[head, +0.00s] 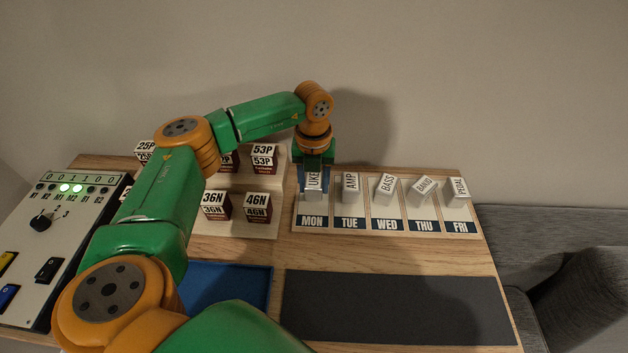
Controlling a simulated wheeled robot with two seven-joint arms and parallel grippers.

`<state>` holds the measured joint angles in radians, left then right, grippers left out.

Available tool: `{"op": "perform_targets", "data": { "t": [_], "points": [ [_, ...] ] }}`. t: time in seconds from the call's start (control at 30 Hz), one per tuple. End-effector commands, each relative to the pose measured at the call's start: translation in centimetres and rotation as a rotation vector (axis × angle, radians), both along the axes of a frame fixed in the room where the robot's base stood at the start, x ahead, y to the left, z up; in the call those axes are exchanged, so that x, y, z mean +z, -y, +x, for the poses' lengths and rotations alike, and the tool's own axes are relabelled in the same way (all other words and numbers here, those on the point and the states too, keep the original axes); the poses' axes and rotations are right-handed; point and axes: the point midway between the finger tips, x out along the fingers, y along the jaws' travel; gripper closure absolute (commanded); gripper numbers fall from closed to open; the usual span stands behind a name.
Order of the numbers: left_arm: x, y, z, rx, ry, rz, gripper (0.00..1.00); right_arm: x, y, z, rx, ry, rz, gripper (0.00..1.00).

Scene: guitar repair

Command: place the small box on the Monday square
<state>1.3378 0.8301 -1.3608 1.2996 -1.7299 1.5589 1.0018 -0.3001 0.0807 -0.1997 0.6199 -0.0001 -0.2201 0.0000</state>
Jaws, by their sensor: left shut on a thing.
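The small box (313,182), a white box marked UKE, is at the Monday square of the day board. My left gripper (314,182) comes down from above and is shut on it. The Monday square (312,211) is a light panel with a dark MON label at its front edge, at the board's left end. The gripper and box cover its back part. I cannot tell whether the box touches the square. My right gripper is not in view.
White boxes marked AMP (350,187), BASS (385,188), BANJO (421,189) and PEDAL (456,191) stand on the squares to the right. A stepped rack (237,228) with labelled boxes is close on the left. A dark mat (395,308) in front is clear.

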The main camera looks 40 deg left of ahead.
Motion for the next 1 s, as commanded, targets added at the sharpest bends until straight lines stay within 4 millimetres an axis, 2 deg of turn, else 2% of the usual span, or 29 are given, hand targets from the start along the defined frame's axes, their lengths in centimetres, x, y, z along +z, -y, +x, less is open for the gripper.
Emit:
{"op": "perform_targets", "data": {
  "t": [0.1, 0.13, 0.23, 0.5, 0.6, 0.67, 0.9, 1.0],
  "points": [
    [-0.3, 0.0, 0.0, 0.000, 0.001, -0.001, 1.00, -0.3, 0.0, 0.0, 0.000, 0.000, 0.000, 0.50],
    [-0.3, 0.0, 0.0, 0.000, 0.001, -0.001, 0.48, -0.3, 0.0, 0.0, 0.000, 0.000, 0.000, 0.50],
    [-0.2, 0.0, 0.0, 0.000, 0.001, -0.001, 0.21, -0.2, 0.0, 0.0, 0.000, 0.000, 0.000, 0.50],
    [-0.2, 0.0, 0.0, 0.000, 0.001, -0.001, 0.21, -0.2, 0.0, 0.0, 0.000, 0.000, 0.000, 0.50],
    [0.6, 0.1, 0.1, 0.000, 0.003, -0.002, 0.21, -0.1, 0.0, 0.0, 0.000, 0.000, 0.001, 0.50],
    [1.8, 0.1, 0.1, 0.000, 0.005, -0.001, 0.21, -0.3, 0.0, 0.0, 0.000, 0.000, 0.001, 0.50],
    [8.7, 0.0, 0.1, 0.000, 0.006, -0.002, 0.21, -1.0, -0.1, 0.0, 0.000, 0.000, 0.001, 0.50],
    [10.7, 0.0, 0.0, 0.000, 0.004, -0.001, 0.21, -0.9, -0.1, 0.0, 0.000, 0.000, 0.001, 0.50]
  ]
}}
